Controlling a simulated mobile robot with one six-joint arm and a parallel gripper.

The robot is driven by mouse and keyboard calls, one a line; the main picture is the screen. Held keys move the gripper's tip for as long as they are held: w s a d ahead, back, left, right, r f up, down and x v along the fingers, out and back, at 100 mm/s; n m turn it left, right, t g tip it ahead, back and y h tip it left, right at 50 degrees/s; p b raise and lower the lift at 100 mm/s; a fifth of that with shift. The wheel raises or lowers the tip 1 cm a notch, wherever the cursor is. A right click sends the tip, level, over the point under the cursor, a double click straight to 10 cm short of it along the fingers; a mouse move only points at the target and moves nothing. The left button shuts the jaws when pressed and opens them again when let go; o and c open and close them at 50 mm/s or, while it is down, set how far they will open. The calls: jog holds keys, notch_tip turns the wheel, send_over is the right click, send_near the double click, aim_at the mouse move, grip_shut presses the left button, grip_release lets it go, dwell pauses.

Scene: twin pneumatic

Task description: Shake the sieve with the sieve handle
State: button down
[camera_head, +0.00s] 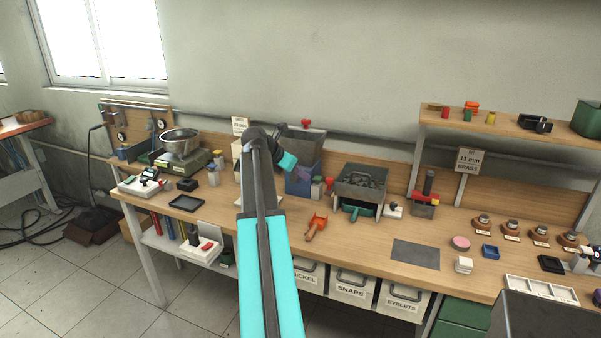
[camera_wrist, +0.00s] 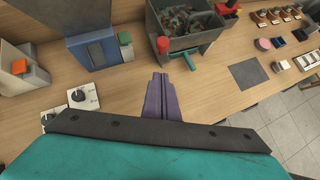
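The sieve (camera_head: 361,181) is a dark grey open box on the bench, right of my arm, with many small parts inside. Its teal sieve handle (camera_head: 358,211) sticks out at the front. In the wrist view the sieve (camera_wrist: 212,40) is at the top, and the teal handle (camera_wrist: 187,58) lies to the right of my fingertips. My gripper (camera_head: 304,174) is above the bench, left of the sieve. In the wrist view its purple fingers (camera_wrist: 160,76) are together with nothing between them, apart from the handle.
A blue and grey hopper (camera_head: 303,160) stands behind my gripper. A red knob (camera_wrist: 162,45) is just left of the sieve. An orange scoop (camera_head: 316,226) lies in front. A dark mat (camera_head: 415,254) is to the right. A shelf (camera_head: 500,125) stands at the back right.

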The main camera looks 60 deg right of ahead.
aim_at(327, 183)
jog(key=shift+s+d+f+p, duration=0.55)
jog(key=shift+d+f, duration=0.3)
jog(key=shift+d, duration=0.55)
jog(key=shift+s+d+f+p, duration=0.4)
jog(key=shift+s+d+f, duration=0.4)
jog(key=shift+d, duration=0.6)
jog(key=shift+s+d+f+p, duration=0.5)
jog(key=shift+d+f, duration=0.45)
jog(key=shift+d, duration=0.45)
jog(key=d+p, duration=0.1)
jog(key=d, duration=0.5)
jog(key=shift+w+d+p, duration=0.15)
jog(key=shift+w+p, duration=0.05)
jog(key=shift+p, duration=0.1)
